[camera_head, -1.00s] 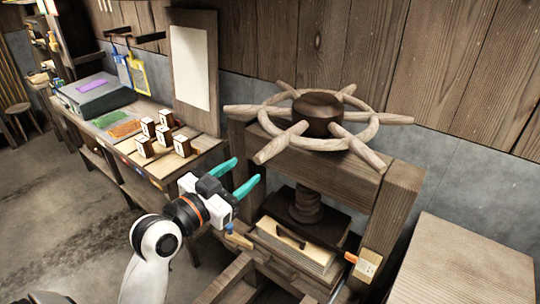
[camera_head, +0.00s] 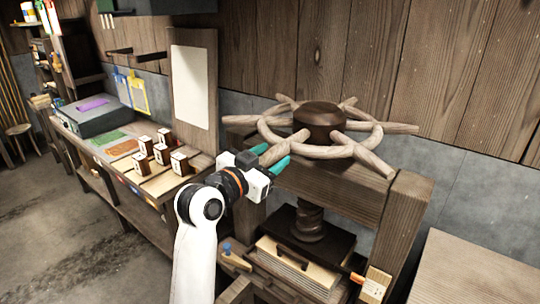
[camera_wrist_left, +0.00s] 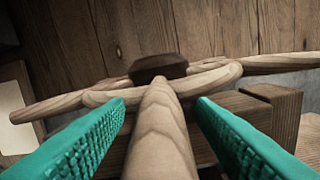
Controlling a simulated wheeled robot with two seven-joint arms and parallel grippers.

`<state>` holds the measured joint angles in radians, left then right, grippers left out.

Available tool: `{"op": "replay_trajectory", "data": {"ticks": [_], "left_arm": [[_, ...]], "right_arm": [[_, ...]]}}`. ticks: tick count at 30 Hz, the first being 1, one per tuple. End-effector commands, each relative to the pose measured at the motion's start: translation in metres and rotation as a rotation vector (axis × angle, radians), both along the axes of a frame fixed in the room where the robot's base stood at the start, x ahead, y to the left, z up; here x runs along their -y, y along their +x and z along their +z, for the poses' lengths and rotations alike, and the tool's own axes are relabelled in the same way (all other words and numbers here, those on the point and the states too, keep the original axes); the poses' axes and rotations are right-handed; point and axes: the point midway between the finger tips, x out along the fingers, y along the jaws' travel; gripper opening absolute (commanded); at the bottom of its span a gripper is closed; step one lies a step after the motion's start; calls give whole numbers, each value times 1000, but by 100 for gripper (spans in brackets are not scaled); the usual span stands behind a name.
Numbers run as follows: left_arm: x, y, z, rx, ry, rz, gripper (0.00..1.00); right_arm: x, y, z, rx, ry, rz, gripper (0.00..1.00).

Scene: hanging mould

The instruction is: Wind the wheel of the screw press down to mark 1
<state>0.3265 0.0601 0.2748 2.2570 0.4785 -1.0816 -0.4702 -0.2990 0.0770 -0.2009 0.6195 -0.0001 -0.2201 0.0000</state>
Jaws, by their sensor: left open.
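The screw press has a wooden wheel (camera_head: 340,150) with several spoke handles around a dark hub (camera_head: 319,119). Below it are the threaded screw (camera_head: 309,222) and the dark press plate (camera_head: 300,238) over a pale stack (camera_head: 290,268). A small scale plate (camera_head: 375,284) with an orange pointer (camera_head: 357,278) is on the right post; its marks are too small to read. My left gripper (camera_head: 274,156) is open at the wheel's near left side. In the left wrist view a spoke handle (camera_wrist_left: 160,135) lies between its teal fingers (camera_wrist_left: 160,130), with gaps on both sides. My right gripper is not in view.
A bench with several lettered blocks (camera_head: 161,147) and a grey box (camera_head: 95,116) stands at the left. A pale board (camera_head: 190,82) stands behind it. A wooden top (camera_head: 470,270) is at the right. The plank wall is close behind the wheel.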

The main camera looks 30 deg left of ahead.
Motion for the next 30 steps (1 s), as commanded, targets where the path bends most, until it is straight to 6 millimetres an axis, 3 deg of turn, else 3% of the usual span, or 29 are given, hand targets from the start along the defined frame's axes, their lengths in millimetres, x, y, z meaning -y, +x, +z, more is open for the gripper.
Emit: {"op": "replay_trajectory", "data": {"ticks": [9, 19, 30], "left_arm": [[1, 3, -1, -1, 0, -1, 50], [1, 3, -1, -1, 0, -1, 0], [-1, 2, -3, -1, 3, -40, 0]], "right_arm": [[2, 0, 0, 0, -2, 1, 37], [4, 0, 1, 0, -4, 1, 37], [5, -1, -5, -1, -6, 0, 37]]}}
